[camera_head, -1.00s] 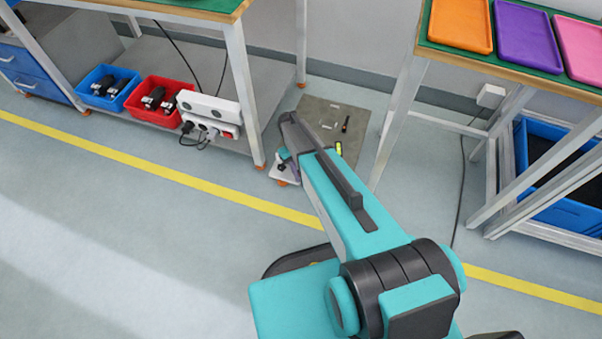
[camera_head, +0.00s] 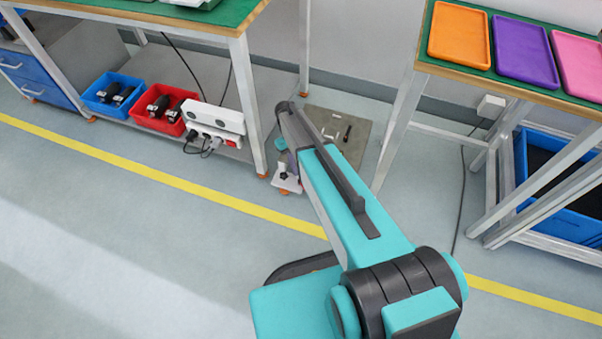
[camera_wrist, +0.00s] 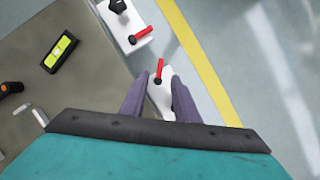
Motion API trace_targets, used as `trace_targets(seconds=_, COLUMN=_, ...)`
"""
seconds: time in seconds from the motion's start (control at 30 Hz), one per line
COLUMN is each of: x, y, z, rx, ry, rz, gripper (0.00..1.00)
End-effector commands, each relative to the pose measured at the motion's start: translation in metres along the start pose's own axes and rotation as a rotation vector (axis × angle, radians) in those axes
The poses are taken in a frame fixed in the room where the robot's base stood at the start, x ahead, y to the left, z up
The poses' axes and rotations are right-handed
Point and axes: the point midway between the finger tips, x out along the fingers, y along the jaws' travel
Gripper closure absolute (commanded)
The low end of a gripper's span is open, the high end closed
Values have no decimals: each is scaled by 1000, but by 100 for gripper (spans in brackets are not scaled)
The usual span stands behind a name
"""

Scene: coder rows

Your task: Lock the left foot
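In the wrist view a grey plate (camera_wrist: 75,100) lies on the floor. At its right edge is a white foot block with a red lever (camera_wrist: 159,70) standing up from it. My gripper (camera_wrist: 158,84) is open, its two purple fingers apart on either side of this block; I cannot tell whether they touch it. Farther up the picture is another white block (camera_wrist: 135,47) with a red lever (camera_wrist: 140,36) and a black knob (camera_wrist: 117,6). In the head view a white foot part (camera_head: 285,183) shows beside the table leg; my arm hides much of the plate.
A spirit level (camera_wrist: 60,52) with a yellow-green vial and an orange-and-black tool (camera_wrist: 10,88) lie on the plate. Table legs (camera_head: 250,110) stand close by on the left, with a power strip (camera_head: 213,118) and a red bin (camera_head: 160,112). Open floor lies in front.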

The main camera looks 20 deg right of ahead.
Motion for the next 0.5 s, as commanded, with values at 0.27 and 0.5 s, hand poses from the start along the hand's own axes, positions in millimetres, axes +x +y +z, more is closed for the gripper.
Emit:
trace_targets(seconds=0.27, x=-41, y=0, z=0, rx=0, ry=1, rz=0, gripper=72)
trace_targets(seconds=0.5, x=-53, y=0, z=0, rx=0, ry=0, rz=0, gripper=72)
